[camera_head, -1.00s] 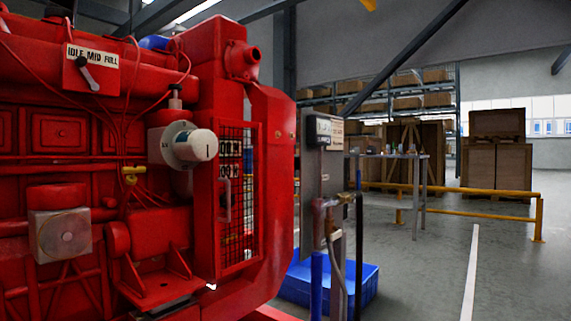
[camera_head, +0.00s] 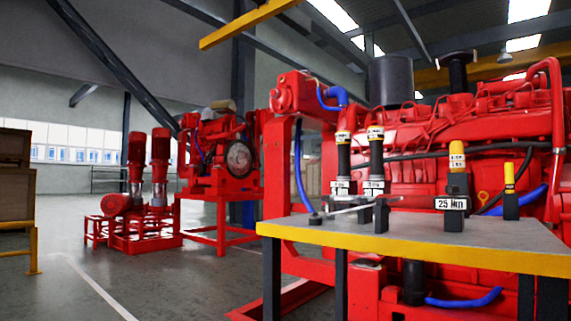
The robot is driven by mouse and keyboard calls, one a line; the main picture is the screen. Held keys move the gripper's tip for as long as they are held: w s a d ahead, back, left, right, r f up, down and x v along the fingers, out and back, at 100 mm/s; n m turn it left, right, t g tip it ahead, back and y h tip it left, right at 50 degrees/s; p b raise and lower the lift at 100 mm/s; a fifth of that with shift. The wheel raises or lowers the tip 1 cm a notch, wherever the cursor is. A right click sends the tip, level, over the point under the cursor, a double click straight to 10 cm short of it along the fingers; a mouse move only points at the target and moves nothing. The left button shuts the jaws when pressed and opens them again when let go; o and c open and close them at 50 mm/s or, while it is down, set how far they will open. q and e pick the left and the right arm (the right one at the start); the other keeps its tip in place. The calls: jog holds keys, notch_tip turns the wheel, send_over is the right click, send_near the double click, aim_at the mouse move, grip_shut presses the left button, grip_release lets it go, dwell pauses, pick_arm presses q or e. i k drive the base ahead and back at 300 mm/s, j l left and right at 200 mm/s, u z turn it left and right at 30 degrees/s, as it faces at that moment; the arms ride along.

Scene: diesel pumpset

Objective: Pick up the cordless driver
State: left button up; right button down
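I cannot pick out a cordless driver for certain. On a grey workbench with a yellow front edge (camera_head: 400,240) at the right, several black tools with yellow ends stand upright. Two stand side by side at the back left, a left one (camera_head: 343,160) and a right one (camera_head: 376,155), with white labels at their feet. A thicker one (camera_head: 458,185) stands to the right behind a "25 Nm" label. A slim black and yellow one (camera_head: 510,190) stands beside it. A silver wrench-like tool (camera_head: 350,210) lies across low black supports. Neither of my grippers is in view.
A large red diesel engine (camera_head: 440,130) stands behind the bench. Another red engine on a stand (camera_head: 218,185) and red vertical pumps (camera_head: 160,160) are further back left. A yellow rail (camera_head: 33,250) is at the left edge. The floor (camera_head: 150,275) left of the bench is open.

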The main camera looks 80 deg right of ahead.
aim_at(344, 138)
jog(key=z, duration=2.7)
jog(key=i+j, duration=0.15)
jog(key=j, duration=0.25)
jog(key=i+j, duration=0.2)
jog(key=j, duration=0.15)
jog(key=i+j+z, duration=0.1)
jog(key=j, duration=0.3)
jog(key=i+j, duration=0.2)
jog(key=j, duration=0.2)
jog(key=i+j, duration=0.15)
jog(key=j, duration=0.25)
jog(key=i+j+z, duration=0.1)
jog(key=j, duration=0.3)
